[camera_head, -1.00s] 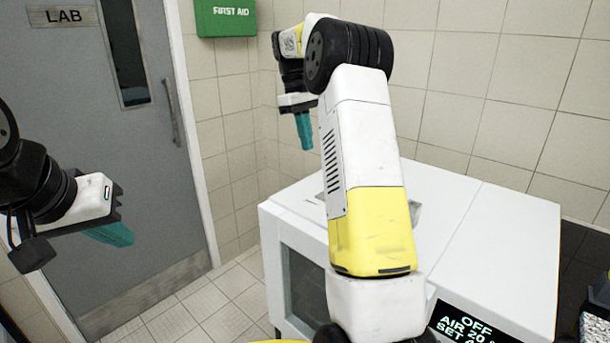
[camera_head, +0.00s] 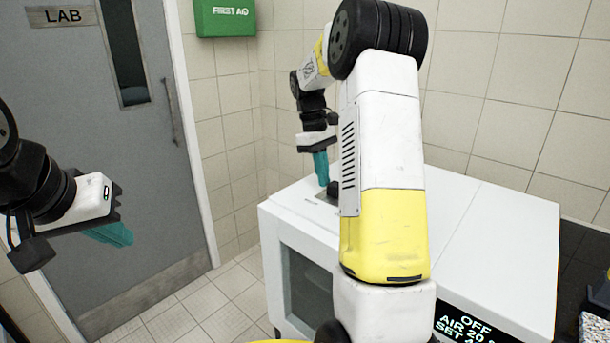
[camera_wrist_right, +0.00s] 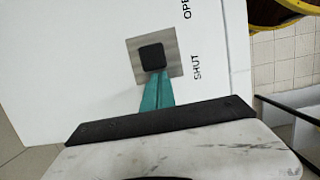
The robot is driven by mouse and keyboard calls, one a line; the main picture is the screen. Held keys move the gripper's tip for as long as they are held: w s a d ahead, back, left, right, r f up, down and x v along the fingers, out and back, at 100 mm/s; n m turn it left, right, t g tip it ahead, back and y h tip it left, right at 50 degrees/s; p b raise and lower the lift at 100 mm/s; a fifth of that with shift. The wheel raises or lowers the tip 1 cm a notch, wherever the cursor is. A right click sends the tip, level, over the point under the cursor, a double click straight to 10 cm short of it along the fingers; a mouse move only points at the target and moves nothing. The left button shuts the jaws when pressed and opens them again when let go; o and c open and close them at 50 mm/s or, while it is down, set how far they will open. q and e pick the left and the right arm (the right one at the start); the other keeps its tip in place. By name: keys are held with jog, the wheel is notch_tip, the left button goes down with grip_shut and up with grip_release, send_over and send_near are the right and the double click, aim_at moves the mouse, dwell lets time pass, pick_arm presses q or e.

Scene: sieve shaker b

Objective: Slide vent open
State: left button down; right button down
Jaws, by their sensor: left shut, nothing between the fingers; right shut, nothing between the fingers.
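The vent's black square knob (camera_wrist_right: 152,57) sits on a metal plate (camera_wrist_right: 172,44) on the white top of the cabinet. It lies beside the printed word SHUT (camera_wrist_right: 197,67); the word OPEN (camera_wrist_right: 187,9) is farther up in the right wrist view. My right gripper (camera_head: 322,180) is shut and empty, with its teal fingers pointing down at the cabinet top. In the right wrist view its fingertips (camera_wrist_right: 158,74) are right at the knob's near side; I cannot tell whether they touch. My left gripper (camera_head: 128,238) is shut and empty, away from the cabinet at the left.
The white cabinet (camera_head: 480,230) has a dark front window (camera_head: 307,285) and a display (camera_head: 470,325) reading OFF. My right arm hides part of its top. Tiled walls stand behind, and a grey door (camera_head: 90,160) is at the left.

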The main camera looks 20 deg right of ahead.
aim_at(335, 190)
jog(key=s+d, duration=0.1)
jog(key=s, duration=0.1)
jog(key=s+d, duration=0.1)
jog(key=s, duration=0.1)
jog(key=s+d, duration=0.2)
jog(key=shift+s, duration=0.3)
jog(key=shift+a, duration=0.1)
